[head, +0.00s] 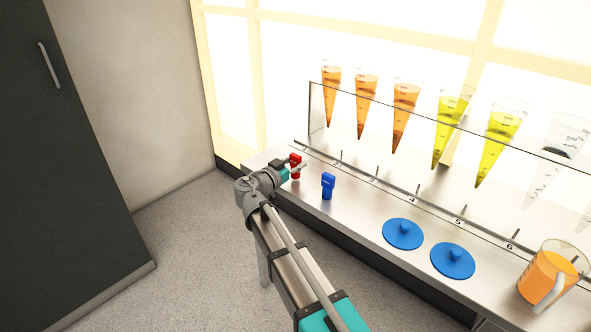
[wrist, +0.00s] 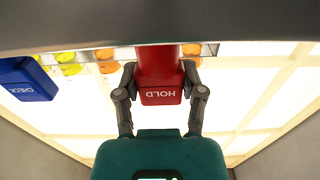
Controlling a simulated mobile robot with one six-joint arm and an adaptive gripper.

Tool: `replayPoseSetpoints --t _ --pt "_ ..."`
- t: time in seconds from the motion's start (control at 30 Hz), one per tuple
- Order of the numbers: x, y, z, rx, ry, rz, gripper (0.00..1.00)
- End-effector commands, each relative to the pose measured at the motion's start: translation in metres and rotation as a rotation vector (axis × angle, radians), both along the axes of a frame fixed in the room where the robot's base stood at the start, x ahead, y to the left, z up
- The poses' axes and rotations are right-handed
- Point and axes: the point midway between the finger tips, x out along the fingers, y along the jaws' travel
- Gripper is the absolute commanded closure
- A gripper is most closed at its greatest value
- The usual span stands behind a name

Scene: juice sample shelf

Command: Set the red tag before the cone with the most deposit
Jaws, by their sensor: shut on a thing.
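My gripper (head: 294,170) is shut on the red tag (head: 296,160) at the left end of the steel shelf. In the wrist view the red tag (wrist: 160,90) sits between both fingers and reads HOLD upside down. I cannot tell whether its base touches the shelf. Several cones hang tip down in a rack behind: orange ones (head: 331,95) at left, yellow-green ones (head: 450,125) and (head: 497,145) in the middle, and a clear one (head: 560,155) at right. The orange tips look darker, but deposit heights are too small to compare.
A blue tag (head: 328,186) stands just right of my gripper; it reads CHECK in the wrist view (wrist: 27,80). Two blue lids (head: 403,234) and (head: 453,261) and a jug of orange juice (head: 545,275) stand further right. Numbered marks line the rack's front edge.

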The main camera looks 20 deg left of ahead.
Motion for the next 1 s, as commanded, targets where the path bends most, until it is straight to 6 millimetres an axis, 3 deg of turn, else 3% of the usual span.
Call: replayPoseSetpoints --t 0.77,0.8,0.97,1.0 --pt "0.0 0.0 -0.0125 0.0 0.0 0.0 0.88" --pt "-0.0001 -0.0001 -0.0119 0.0 0.0 0.0 0.44" --pt "0.0 0.0 -0.0113 0.0 0.0 0.0 0.15" --pt "-0.0001 -0.0001 -0.0113 0.0 0.0 0.0 0.14"
